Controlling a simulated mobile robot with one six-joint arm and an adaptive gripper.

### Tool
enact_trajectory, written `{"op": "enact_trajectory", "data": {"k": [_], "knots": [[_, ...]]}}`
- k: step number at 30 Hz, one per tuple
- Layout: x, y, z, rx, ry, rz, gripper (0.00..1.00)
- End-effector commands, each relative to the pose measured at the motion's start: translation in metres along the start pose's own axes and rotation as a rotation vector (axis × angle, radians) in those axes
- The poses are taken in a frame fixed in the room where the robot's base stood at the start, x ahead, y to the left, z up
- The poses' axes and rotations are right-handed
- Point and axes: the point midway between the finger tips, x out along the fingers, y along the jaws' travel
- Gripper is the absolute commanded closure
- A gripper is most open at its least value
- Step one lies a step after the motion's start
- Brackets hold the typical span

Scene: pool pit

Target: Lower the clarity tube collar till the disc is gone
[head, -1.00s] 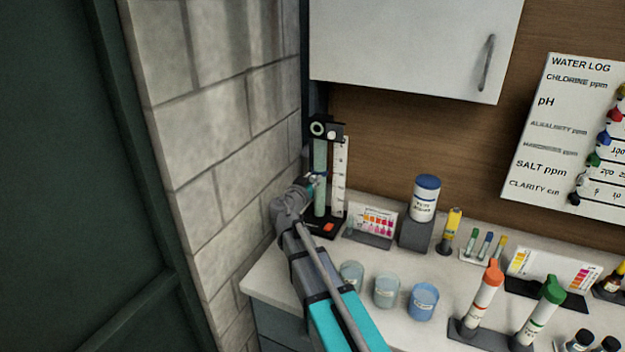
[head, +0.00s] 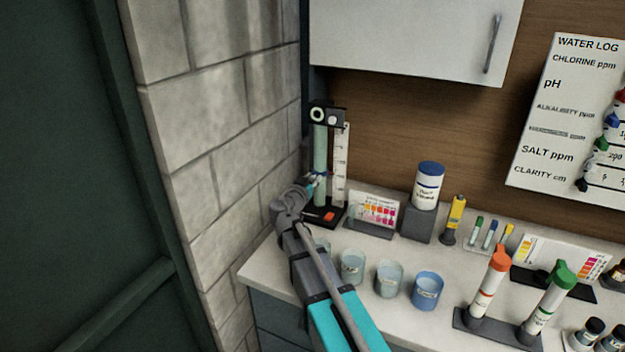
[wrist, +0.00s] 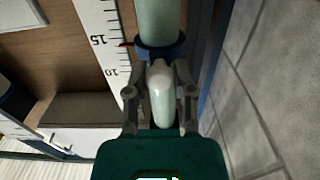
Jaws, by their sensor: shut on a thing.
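The clarity tube (head: 320,150) is a tall pale green tube on a black stand at the back left of the counter, upright in the head view. Its blue collar (wrist: 160,48) rings the tube in the wrist view. A red pointer (wrist: 126,44) at its left lies just under the 15 mark on the white scale (wrist: 98,30). My gripper (wrist: 160,70) is shut on the collar, one finger each side of a pale rounded part below the ring. In the head view my gripper (head: 317,182) is at the tube's lower part. The disc is not visible.
A grey block wall (head: 220,150) stands close left of the tube. A colour chart (head: 373,210), a white bottle with a blue cap (head: 427,188) and several cups, one of them blue (head: 427,288), stand to the right. A wall cabinet (head: 410,30) hangs above.

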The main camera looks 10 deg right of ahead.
Motion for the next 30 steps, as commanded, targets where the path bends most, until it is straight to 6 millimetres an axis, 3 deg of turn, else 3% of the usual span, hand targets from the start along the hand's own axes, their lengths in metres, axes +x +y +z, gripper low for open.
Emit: {"op": "enact_trajectory", "data": {"k": [13, 14, 19, 30], "knots": [[0.0003, -0.0001, 0.0061, 0.000, 0.000, 0.000, 1.00], [0.0003, -0.0001, 0.0061, 0.000, 0.000, 0.000, 0.64], [0.0002, -0.0001, 0.0061, 0.000, 0.000, 0.000, 0.33], [-0.0003, 0.0001, 0.0061, 0.000, 0.000, 0.000, 0.33]]}}
